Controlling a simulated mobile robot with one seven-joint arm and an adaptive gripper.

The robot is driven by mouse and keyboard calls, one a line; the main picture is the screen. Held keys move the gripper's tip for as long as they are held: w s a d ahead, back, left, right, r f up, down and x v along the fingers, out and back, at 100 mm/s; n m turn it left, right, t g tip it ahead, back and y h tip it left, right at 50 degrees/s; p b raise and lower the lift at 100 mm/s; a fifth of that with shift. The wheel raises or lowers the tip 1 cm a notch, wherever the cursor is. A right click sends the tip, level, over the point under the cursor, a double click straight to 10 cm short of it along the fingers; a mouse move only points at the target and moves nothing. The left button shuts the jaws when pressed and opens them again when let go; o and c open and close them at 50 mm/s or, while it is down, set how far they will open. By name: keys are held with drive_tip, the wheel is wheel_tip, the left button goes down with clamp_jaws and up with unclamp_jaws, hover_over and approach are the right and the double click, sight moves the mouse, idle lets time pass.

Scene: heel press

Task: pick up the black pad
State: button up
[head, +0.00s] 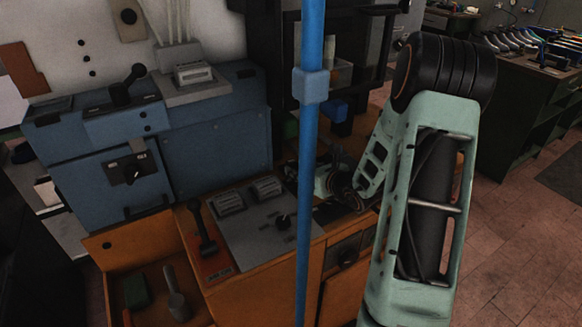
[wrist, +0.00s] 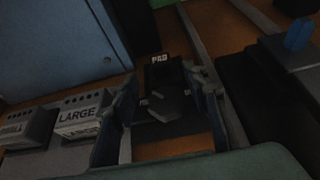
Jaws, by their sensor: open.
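In the wrist view, a dark, black pad-like piece (wrist: 172,106) with a greyish top lies between the fingers of my gripper (wrist: 165,90). It sits just in front of a black plate (wrist: 160,72) with a white label that seems to read "PAD". The gripper is open, with one finger on each side of the piece. I cannot tell whether either finger touches it. In the head view, my gripper (head: 342,188) is low over the orange bench, partly behind my arm and the blue pole; the pad cannot be made out there.
Grey blocks, one marked "LARGE" (wrist: 80,118), stand left of the fingers. A blue machine (head: 215,145) stands behind the orange bench (head: 262,278). A blue upright pole (head: 308,190) crosses the head view. An open tray (head: 150,270) holds tools.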

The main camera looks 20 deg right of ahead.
sight(293, 163)
drive_tip(key=shift+r+p+x, duration=0.2)
drive_tip(key=shift+p+x, duration=0.1)
drive_tip(key=shift+x, duration=2.45)
drive_tip(key=shift+w+d, duration=0.1)
drive_tip(key=shift+c, duration=0.4)
clamp_jaws()
drive_tip(key=shift+r, duration=0.1)
